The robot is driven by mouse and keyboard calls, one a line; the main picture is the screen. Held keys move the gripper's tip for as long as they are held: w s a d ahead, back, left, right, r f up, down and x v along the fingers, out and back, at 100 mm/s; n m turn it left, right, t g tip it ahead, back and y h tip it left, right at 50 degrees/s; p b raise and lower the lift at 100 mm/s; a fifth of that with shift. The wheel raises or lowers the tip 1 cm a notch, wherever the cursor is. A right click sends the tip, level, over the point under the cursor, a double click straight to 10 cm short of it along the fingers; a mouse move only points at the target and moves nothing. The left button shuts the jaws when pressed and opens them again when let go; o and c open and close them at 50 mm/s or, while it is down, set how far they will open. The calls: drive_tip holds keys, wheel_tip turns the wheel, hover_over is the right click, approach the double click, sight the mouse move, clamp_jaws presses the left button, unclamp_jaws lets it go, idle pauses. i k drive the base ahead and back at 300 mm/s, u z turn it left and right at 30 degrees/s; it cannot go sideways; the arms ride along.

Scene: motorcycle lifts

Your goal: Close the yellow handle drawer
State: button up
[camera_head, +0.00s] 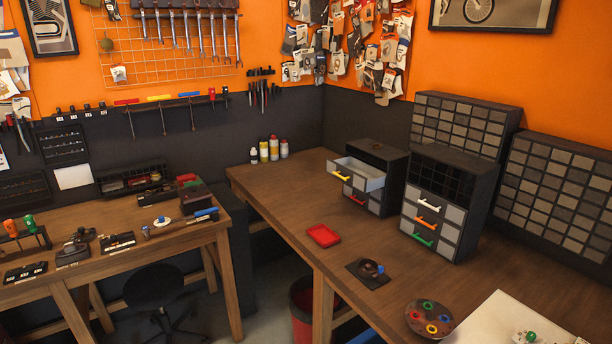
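The drawer with the yellow handle (341,175) is pulled out of the top of a small dark cabinet (392,160) on the right workbench. Its light grey open box (366,178) sticks out toward the front left, and it looks empty. A drawer with a red handle (354,198) sits below it, flush in the same cabinet. My gripper is not in view.
A second drawer cabinet (470,190) with white, orange and green handles stands to the right. On the bench (300,205) lie a red tray (323,236), a dark pad (368,274) and a round dish (429,318). Bare wood lies before the open drawer. A stool (154,287) stands left.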

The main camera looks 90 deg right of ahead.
sight(365, 178)
drive_tip(key=u, duration=0.05)
drive_tip(key=i, duration=0.55)
drive_tip(key=z, duration=3.7)
drive_tip(key=i, duration=0.95)
drive_tip(key=z, duration=0.1)
